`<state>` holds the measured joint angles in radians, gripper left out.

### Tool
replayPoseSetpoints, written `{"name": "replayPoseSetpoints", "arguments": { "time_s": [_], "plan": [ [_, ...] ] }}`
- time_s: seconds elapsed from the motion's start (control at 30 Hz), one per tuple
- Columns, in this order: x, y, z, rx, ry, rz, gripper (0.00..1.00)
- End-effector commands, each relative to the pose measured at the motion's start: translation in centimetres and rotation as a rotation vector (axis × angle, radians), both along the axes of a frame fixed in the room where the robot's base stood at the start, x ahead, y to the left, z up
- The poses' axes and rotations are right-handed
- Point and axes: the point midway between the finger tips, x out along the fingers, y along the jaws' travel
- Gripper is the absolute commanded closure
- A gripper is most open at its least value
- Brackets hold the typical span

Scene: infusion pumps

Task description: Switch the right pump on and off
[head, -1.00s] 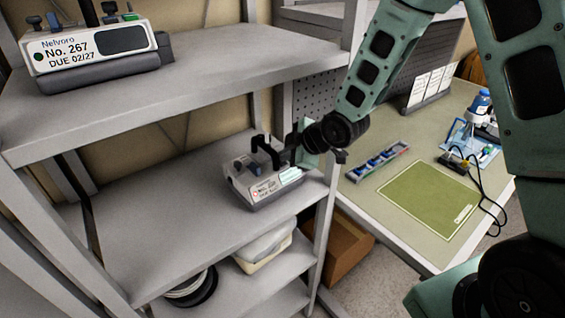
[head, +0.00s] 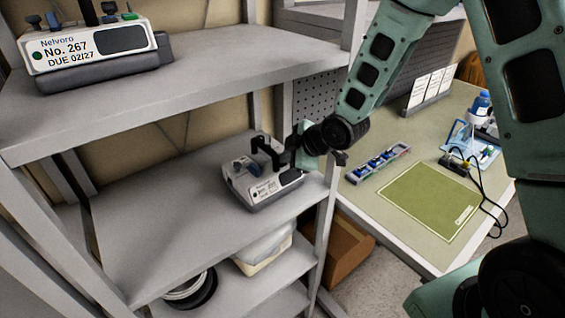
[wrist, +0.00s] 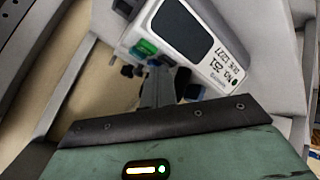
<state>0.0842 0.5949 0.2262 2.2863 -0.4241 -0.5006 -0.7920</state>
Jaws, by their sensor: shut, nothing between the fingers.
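The right pump (head: 262,195) stands on the middle shelf near its right end, a white box with a label and a dark screen. In the wrist view the pump (wrist: 200,50) reads No. 251, DUE 12/27; its screen (wrist: 177,27) is dark. A green knob (wrist: 145,47) and blue and dark fittings show along its edge. My gripper (head: 264,150) is shut and empty, at the pump's top and back edge. Its dark fingers (wrist: 158,88) come close to the fittings in the wrist view; whether they touch is unclear. The left pump (head: 95,50), No. 267, sits on the upper shelf, its screen dark.
The upper shelf (head: 200,75) overhangs behind and left of the pump, and a shelf post (head: 326,215) stands to its right. The middle shelf (head: 150,225) is clear on the left. A workbench (head: 370,205) with a green mat (head: 430,200) and blue-topped items lies right.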

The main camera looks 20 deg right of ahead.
Motion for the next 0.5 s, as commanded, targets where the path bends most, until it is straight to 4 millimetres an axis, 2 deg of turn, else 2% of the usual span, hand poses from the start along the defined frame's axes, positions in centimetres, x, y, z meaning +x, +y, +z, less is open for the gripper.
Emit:
{"name": "replayPoseSetpoints", "arguments": {
  "time_s": [0.23, 0.5],
  "plan": [
    [0.0, 0.0, 1.5, 0.0, 0.0, 0.0, 1.0],
    [0.0, 0.0, 1.5, 0.0, 0.0, 0.0, 1.0]
  ]
}}
